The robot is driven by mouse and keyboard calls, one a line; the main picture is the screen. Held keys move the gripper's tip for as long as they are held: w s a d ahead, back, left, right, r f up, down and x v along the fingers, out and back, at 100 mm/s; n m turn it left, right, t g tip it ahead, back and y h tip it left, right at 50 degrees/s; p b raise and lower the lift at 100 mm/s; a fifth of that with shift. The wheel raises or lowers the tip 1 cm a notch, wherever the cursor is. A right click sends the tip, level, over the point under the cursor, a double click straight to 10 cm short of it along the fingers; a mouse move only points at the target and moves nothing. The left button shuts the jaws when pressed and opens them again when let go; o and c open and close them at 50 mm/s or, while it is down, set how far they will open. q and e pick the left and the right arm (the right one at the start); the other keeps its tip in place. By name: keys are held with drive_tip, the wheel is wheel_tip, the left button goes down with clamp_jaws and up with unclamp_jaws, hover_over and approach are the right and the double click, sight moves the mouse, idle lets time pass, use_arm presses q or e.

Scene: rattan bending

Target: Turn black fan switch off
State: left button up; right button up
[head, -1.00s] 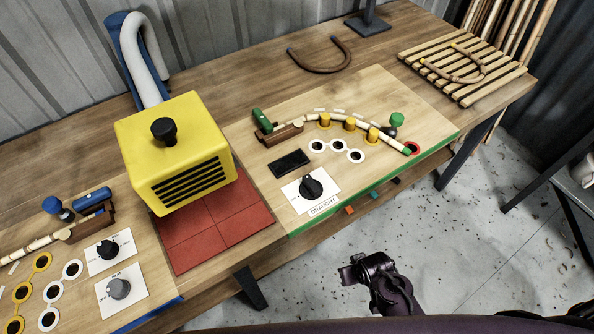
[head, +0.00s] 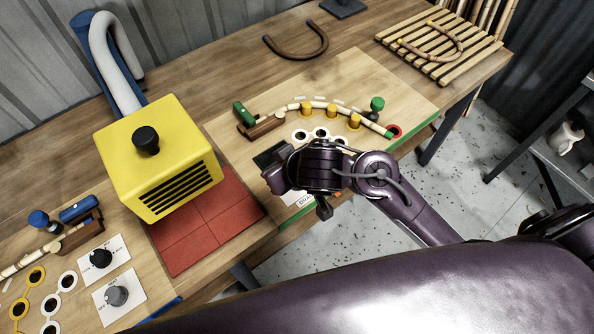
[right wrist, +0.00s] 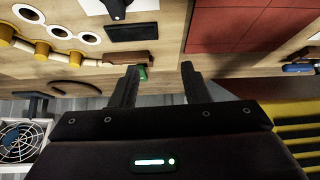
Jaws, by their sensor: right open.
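The black switch knob (right wrist: 118,8) on its white plate shows at the top edge of the right wrist view, cut off by the frame. In the head view my right gripper and arm cover this knob, and only part of the plate's DRAUGHT label (head: 304,200) shows. My right gripper (head: 298,188) is over the front of the right-hand wooden board. In the right wrist view its two fingers (right wrist: 158,72) are apart with nothing between them, away from the knob. I cannot tell its height above the board. My left gripper is not in view.
A yellow box (head: 160,170) stands on red tiles (head: 215,225) to the left. Beside it are another black knob (head: 101,258) and a grey knob (head: 116,295). Pegs holding a bent cane (head: 318,103) lie behind my gripper. A fan (right wrist: 15,138) shows in the right wrist view.

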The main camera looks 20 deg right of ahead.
drive_tip(key=w+d+f+g+h, duration=0.1)
drive_tip(key=d+f+g, duration=0.2)
drive_tip(key=d+f, duration=0.3)
drive_tip(key=b+x, duration=0.1)
drive_tip(key=x, duration=0.1)
drive_tip(key=b+x, duration=0.1)
drive_tip(key=x, duration=0.3)
drive_tip(key=shift+w+d+f+b, duration=0.1)
drive_tip(key=shift+w+b, duration=0.25)
drive_tip(key=shift+b, duration=0.05)
clamp_jaws()
